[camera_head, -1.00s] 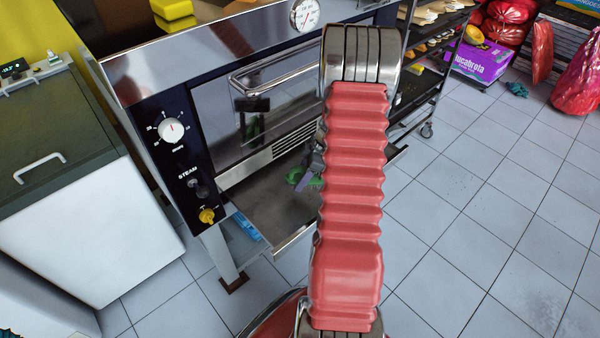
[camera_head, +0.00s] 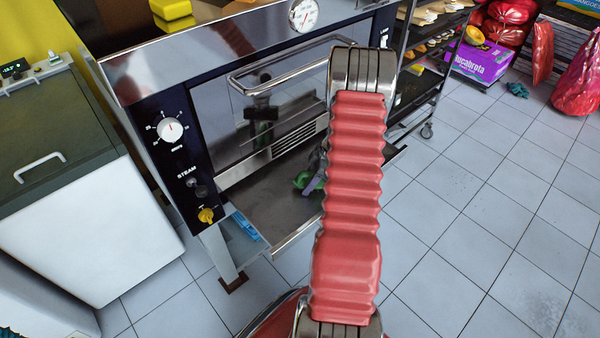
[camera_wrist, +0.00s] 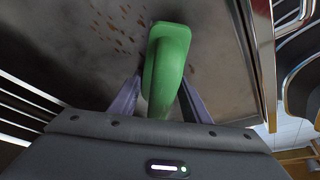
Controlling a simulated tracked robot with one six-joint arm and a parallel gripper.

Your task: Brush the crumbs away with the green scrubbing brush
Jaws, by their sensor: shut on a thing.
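The green scrubbing brush (camera_wrist: 168,62) is between the fingers of my gripper (camera_wrist: 158,98), which is shut on it. In the head view the brush (camera_head: 302,180) shows as a small green shape beside my purple fingers, partly hidden by my arm. It is over the metal shelf (camera_head: 262,205) under the oven; whether its bristles touch the shelf is hidden. Brown crumbs (camera_wrist: 118,27) lie scattered on the shelf, mostly beyond and to the left of the brush in the wrist view, with a few to its right. I cannot make the crumbs out in the head view.
The oven front with its bar handle (camera_head: 285,62) stands just above and behind the shelf. A blue item (camera_head: 246,226) lies below the shelf's left end. A white cabinet (camera_head: 85,235) is at the left.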

